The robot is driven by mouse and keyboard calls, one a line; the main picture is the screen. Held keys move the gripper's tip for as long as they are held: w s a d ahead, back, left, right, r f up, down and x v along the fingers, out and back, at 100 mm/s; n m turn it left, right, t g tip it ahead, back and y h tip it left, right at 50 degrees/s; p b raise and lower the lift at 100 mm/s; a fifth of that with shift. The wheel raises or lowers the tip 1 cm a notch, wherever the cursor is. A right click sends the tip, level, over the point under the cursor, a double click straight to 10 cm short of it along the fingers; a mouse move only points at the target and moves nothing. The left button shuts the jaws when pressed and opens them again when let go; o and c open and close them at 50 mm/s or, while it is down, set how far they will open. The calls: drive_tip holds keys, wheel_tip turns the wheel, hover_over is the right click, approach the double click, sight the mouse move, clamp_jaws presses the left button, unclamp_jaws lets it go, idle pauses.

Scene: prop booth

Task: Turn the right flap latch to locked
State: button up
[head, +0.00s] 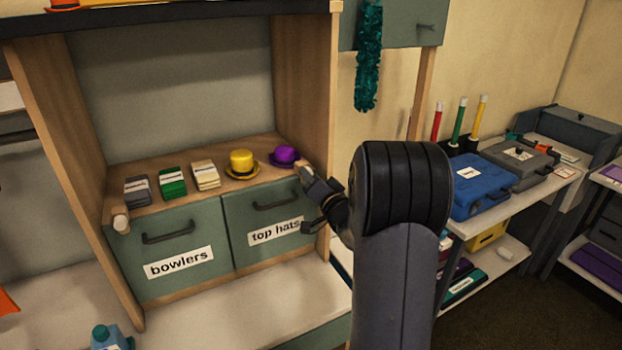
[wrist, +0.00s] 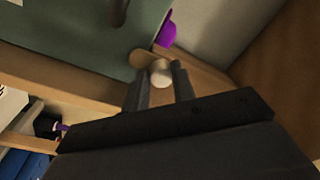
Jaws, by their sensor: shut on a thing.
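The right flap (head: 270,210) is green, has a dark handle and is labelled "top hats"; it stands closed. Its latch (head: 303,169) is a small wooden piece at the flap's upper right corner, partly hidden by my gripper (head: 310,178). In the wrist view the latch (wrist: 141,60) shows a wooden part with a pale rounded end. My gripper (wrist: 161,80) has its two fingers around that pale end, one on each side, and is shut on it. I cannot tell clearly which way the latch is turned.
The left flap (head: 170,249), labelled "bowlers", is closed, with its own latch (head: 121,221) at its upper left. A yellow hat (head: 241,161), a purple hat (head: 285,155) and small stacks stand on the shelf above. The wooden side wall (head: 309,90) rises beside my gripper.

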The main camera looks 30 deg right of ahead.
drive_tip(key=shift+f, duration=0.1)
drive_tip(key=o, duration=0.7)
drive_tip(key=s+b, duration=0.2)
drive_tip(key=s, duration=0.8)
drive_tip(key=shift+s+d+f, duration=0.15)
drive_tip(key=shift+s+f, duration=0.25)
drive_tip(key=w+r+p, duration=0.1)
drive_tip(key=w+p, duration=0.1)
drive_tip(key=w, duration=0.8)
drive_tip(key=shift+w, duration=0.4)
